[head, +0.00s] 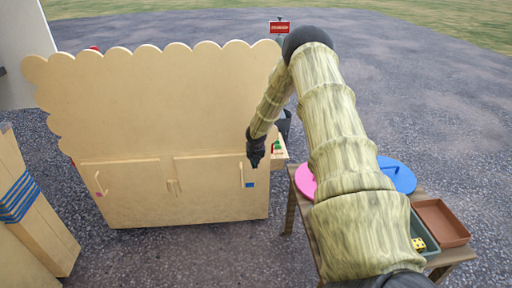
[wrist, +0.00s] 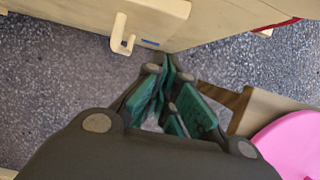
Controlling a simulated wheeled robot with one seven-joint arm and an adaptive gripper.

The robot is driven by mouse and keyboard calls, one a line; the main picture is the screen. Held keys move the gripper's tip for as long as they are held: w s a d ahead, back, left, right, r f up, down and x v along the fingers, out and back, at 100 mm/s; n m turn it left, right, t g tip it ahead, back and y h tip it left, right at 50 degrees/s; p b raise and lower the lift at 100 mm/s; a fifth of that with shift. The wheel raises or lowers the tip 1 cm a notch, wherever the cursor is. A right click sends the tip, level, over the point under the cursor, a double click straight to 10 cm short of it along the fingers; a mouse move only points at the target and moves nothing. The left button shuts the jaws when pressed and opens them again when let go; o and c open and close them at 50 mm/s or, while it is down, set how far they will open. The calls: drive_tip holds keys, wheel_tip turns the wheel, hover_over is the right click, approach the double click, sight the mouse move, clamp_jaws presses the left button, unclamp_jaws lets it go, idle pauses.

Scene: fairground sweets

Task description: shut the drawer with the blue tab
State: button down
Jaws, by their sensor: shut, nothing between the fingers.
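The blue tab (head: 249,185) sits on the front of the right-hand panel (head: 208,180) of a pale wooden stall, below a pale upright handle (head: 241,174). In the wrist view the blue tab (wrist: 150,43) is next to the hooked handle (wrist: 121,36). The panel looks near flush with the stall front, but I cannot tell whether it is fully in. My gripper (head: 255,163) is shut and empty, pointing down close to the panel's upper right corner. In the wrist view its green-padded fingers (wrist: 170,72) are apart from the handle and tab.
A left panel with a pink tab (head: 98,194) is on the same stall. A small ledge (head: 280,158) with a green item juts out right of my gripper. A table at right holds pink (head: 304,181) and blue (head: 398,175) discs and a brown tray (head: 440,223).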

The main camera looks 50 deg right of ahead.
drive_tip(key=v, duration=1)
drive_tip(key=shift+a+p, duration=0.15)
drive_tip(key=shift+p, duration=0.2)
drive_tip(key=shift+s, duration=0.1)
drive_tip(key=s+a+f+m+y+p, duration=0.15)
drive_tip(key=s+a+f+m, duration=0.3)
drive_tip(key=a, duration=0.65)
drive_tip(key=s+a+f+m+g+y+p, duration=0.1)
drive_tip(key=s+a+f+m+p, duration=0.3)
drive_tip(key=a, duration=0.7)
drive_tip(key=s+a+f+m+y, duration=0.25)
drive_tip(key=s+a+m, duration=0.35)
drive_tip(key=a, duration=0.5)
drive_tip(key=s+a+m+p, duration=0.1)
drive_tip(key=s+a+m, duration=0.3)
drive_tip(key=s, duration=0.5)
drive_tip(key=s+a+m+g+h+p, duration=0.1)
drive_tip(key=s+a+m+p, duration=0.1)
drive_tip(key=s+a+m, duration=0.3)
drive_tip(key=s+a+m+g+h+p, duration=0.1)
drive_tip(key=s+a+m, duration=0.3)
drive_tip(key=s, duration=0.8)
drive_tip(key=shift+s+a+r+m, duration=0.35)
drive_tip(key=shift+s+m, duration=0.05)
drive_tip(key=shift+m, duration=0.05)
